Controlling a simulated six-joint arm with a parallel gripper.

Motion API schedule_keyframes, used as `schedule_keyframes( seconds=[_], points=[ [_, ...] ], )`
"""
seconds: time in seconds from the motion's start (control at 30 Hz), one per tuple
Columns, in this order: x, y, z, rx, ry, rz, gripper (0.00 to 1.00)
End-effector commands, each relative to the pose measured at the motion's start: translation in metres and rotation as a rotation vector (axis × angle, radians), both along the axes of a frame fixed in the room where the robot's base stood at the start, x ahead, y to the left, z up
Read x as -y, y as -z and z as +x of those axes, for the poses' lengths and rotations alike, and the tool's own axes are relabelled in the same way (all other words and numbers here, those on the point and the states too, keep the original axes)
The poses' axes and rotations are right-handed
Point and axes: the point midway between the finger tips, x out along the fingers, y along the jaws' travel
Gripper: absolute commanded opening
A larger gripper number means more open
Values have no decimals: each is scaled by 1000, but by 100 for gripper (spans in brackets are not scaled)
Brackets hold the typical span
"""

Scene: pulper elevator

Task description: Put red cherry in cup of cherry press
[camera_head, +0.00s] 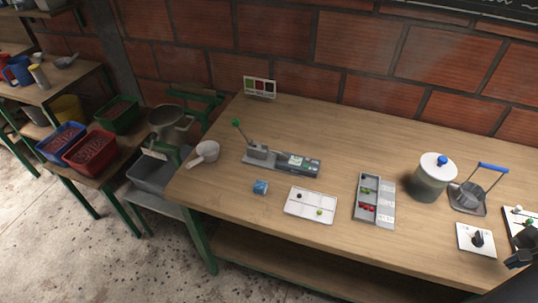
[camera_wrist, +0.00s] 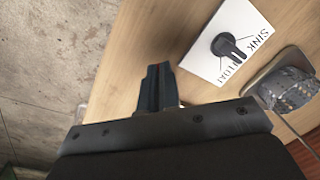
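Red cherries (camera_head: 367,208) lie in a lower compartment of a grey sectioned tray (camera_head: 388,219) in the middle of the table. A grey device with a green-knobbed lever (camera_head: 258,151) and a display stands to the left; it looks like the cherry press, but its cup is too small to make out. My gripper (camera_head: 522,258) is at the right edge of the head view, far from the cherries. In the wrist view its fingers (camera_wrist: 158,88) sit close together with only a thin slit between them. No held object can be made out there.
A white card with a black dial, marked SINK and FLOAT (camera_wrist: 247,32), lies near my gripper. A lidded pot (camera_head: 432,180) and a blue-handled metal device (camera_head: 470,197) stand right of the tray.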

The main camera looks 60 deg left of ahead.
Motion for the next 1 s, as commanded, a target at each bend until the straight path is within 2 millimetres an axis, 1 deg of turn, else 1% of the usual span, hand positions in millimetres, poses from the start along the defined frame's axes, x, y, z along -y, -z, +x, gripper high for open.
schedule_keyframes(
  seconds=[0.83, 0.93, 1.0],
  points=[
    [-1, 0, 0, 0, 1, 0, 0],
    [-7, -3, 0, 1, 9, 0, 0],
    [-20, -7, 1, 2, 24, 0, 0]
  ],
)
